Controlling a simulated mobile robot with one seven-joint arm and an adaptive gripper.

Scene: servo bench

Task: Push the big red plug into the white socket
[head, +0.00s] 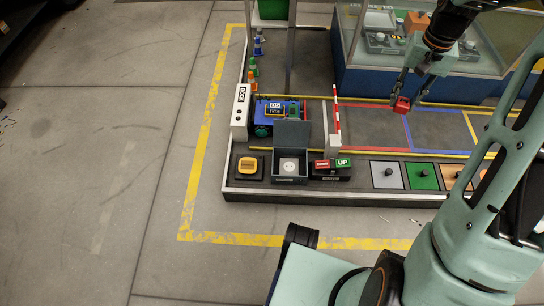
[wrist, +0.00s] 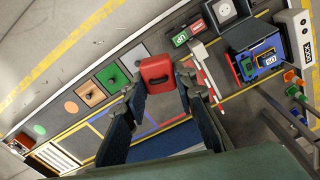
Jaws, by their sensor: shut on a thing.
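The big red plug (head: 402,105) is held between the fingertips of my gripper (head: 409,88), in the air over the right part of the bench. In the wrist view the red plug (wrist: 156,72) sits between the two dark fingers of my gripper (wrist: 161,84). The white socket (head: 289,166) is in a dark box at the bench's front edge, well to the left of the plug. The box's grey lid (head: 293,134) stands raised behind it. The socket also shows at the top of the wrist view (wrist: 224,10). The plug's contact side is hidden.
Right of the socket stand a red and green switch (head: 342,163) and a raised striped barrier (head: 337,110). A blue cart (head: 268,113) and white DOCK post (head: 240,108) stand behind. Coloured knob tiles (head: 422,175) lie right.

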